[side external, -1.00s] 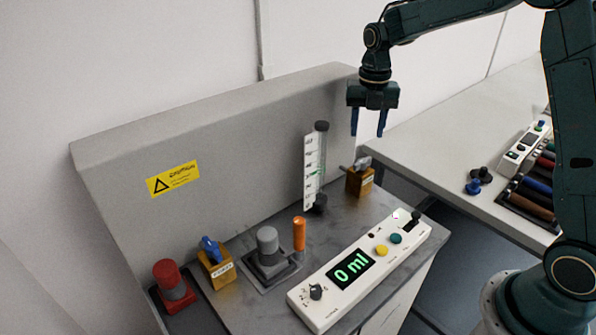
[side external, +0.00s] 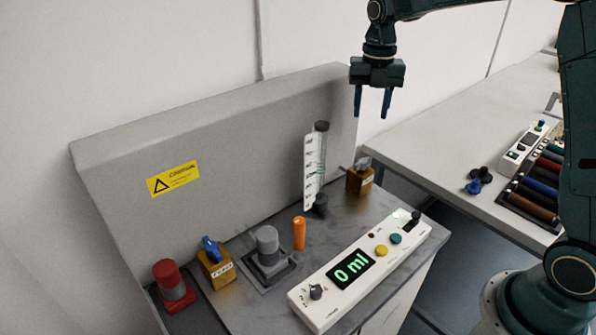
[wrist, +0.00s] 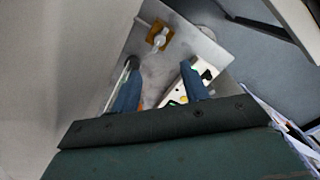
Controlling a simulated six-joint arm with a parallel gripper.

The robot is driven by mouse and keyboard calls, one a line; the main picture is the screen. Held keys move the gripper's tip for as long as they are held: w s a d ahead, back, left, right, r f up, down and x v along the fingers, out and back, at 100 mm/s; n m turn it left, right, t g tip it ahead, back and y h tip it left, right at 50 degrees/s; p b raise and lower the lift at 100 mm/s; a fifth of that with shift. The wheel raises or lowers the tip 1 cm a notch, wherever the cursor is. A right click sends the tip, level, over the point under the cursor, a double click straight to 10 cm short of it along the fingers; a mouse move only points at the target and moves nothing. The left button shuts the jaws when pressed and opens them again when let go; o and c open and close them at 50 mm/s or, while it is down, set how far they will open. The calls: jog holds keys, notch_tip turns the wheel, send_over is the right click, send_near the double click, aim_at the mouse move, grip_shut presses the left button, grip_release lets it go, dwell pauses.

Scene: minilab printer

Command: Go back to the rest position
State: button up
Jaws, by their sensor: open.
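My gripper (side external: 373,102) is open and empty, its two blue fingers pointing down. It hangs in the air above the back right part of the bench, near the grey back panel. In the wrist view my gripper (wrist: 160,90) shows its fingers apart, with nothing between them but the bench far below.
Below stand a graduated tube (side external: 316,165), a brass valve block (side external: 360,180), a white "0 ml" control panel (side external: 340,300), an orange cylinder (side external: 299,233), a grey knob (side external: 268,242), a blue-handled block (side external: 216,265) and a red button (side external: 171,280). A side table (side external: 440,145) lies right.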

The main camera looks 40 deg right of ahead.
jog(key=s+a+r+m+t, duration=0.1)
jog(key=s+a+r+m, duration=0.1)
jog(key=s+r+m, duration=0.35)
jog(key=s+a+r+m+t, duration=0.2)
jog(key=s+a+m, duration=0.1)
jog(key=s+m, duration=0.45)
jog(key=s+a+f+m+t, duration=0.2)
jog(key=s+m, duration=1.1)
jog(key=s, duration=0.2)
jog(key=shift+a+m+t, duration=0.3)
jog(key=shift+a+m, duration=0.1)
jog(key=shift+w+f, duration=0.1)
jog(key=shift+c, duration=0.5)
